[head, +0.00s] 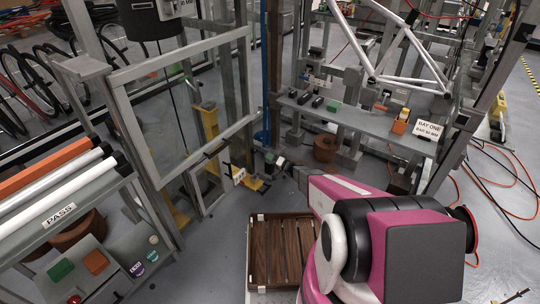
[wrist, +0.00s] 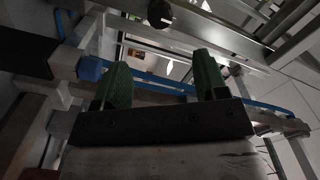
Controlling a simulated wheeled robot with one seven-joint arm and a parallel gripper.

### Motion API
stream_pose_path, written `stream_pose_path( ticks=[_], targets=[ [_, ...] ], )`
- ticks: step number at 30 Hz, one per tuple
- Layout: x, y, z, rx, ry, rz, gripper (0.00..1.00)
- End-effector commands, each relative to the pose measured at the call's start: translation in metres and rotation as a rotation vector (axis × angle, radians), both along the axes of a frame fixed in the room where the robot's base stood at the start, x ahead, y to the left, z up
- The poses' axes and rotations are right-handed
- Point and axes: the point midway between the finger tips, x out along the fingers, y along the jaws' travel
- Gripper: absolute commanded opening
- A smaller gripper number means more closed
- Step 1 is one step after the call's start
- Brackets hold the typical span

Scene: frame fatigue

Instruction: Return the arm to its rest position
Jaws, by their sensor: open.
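My arm, magenta, white and dark grey, reaches from the lower right toward the middle in the head view. Its gripper (head: 275,162) is small there, in front of the metal test frame with the grey window-like gate. In the wrist view my gripper (wrist: 162,85) is open, its two green fingers set well apart. Nothing shows between the fingers except the background of beams and a blue pipe. No object is held.
A wooden slatted crate (head: 283,250) stands below the arm. A bench shelf (head: 360,120) with small parts and a bike frame (head: 385,50) is at the right. A rack of tubes marked PASS (head: 60,208) stands at the left. Orange cables (head: 500,185) lie on the right floor.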

Motion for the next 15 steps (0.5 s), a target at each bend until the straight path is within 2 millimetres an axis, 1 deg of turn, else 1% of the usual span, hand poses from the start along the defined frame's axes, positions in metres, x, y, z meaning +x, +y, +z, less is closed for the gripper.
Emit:
stream_pose_path(
  ticks=[5, 8, 11, 14, 15],
  targets=[
    [-0.001, 0.0, 0.001, -0.001, 0.001, 0.002, 0.66],
    [-0.008, 0.003, 0.01, -0.012, 0.01, 0.024, 0.66],
    [-0.024, 0.008, 0.031, -0.043, 0.036, 0.08, 0.66],
    [-0.049, 0.013, 0.059, -0.098, 0.085, 0.16, 0.66],
    [-0.06, 0.015, 0.071, -0.128, 0.108, 0.194, 0.66]
  ],
)
